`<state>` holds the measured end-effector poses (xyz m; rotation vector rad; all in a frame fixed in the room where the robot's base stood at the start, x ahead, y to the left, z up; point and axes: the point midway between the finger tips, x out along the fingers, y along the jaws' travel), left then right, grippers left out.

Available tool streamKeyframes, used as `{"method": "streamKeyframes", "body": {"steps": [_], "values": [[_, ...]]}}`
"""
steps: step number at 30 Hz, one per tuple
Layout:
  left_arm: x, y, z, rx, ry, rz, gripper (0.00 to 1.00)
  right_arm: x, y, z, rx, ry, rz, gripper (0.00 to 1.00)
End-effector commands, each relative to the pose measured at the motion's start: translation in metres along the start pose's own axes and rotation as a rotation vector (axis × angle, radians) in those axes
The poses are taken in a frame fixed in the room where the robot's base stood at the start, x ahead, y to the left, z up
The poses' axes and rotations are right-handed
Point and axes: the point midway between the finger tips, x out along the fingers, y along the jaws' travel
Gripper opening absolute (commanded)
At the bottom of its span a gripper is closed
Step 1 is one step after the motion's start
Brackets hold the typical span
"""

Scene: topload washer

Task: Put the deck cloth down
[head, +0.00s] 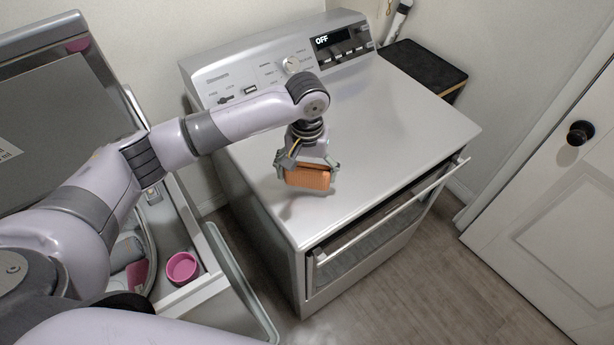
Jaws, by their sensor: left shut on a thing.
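My left gripper (307,172) is shut on an orange, block-like folded piece, which I take to be the deck cloth (308,179). It holds the cloth over the left-middle part of the silver top of the dryer-like machine (400,125). The cloth is low over this top, with a faint shadow beside it; I cannot tell whether it touches the surface. The gripper's fingers cover the cloth's two sides. My right gripper is not in view.
The machine's display (333,38) reads OFF, and its front door (385,220) is slightly ajar. At left, behind my arm, an open white appliance holds a pink round cup (182,267). A black-topped stand (425,66) is behind, and a white door (560,190) right. The silver top is otherwise clear.

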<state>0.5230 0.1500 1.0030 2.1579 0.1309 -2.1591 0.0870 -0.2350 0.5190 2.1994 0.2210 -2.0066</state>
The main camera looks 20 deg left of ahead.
Motion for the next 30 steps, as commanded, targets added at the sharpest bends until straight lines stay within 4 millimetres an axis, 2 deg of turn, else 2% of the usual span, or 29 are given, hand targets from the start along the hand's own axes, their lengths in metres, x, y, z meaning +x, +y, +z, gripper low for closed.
{"method": "streamKeyframes", "body": {"steps": [3,6,17,18,23,30], "values": [[0.018,0.0,0.001,0.0,-0.003,-0.002,0.66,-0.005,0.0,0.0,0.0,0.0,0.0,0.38],[0.028,0.0,0.001,0.001,-0.002,-0.001,0.66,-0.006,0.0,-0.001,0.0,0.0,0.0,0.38],[0.032,0.0,0.0,0.0,-0.001,0.0,0.66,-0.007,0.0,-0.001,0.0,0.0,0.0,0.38],[0.032,0.0,0.0,0.0,0.0,0.0,0.89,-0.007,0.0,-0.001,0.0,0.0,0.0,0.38],[0.032,0.0,0.0,0.0,0.0,0.0,1.0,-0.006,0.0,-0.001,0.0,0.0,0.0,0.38],[0.032,0.0,0.0,0.0,0.0,-0.001,1.0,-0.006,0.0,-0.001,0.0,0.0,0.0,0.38]]}}
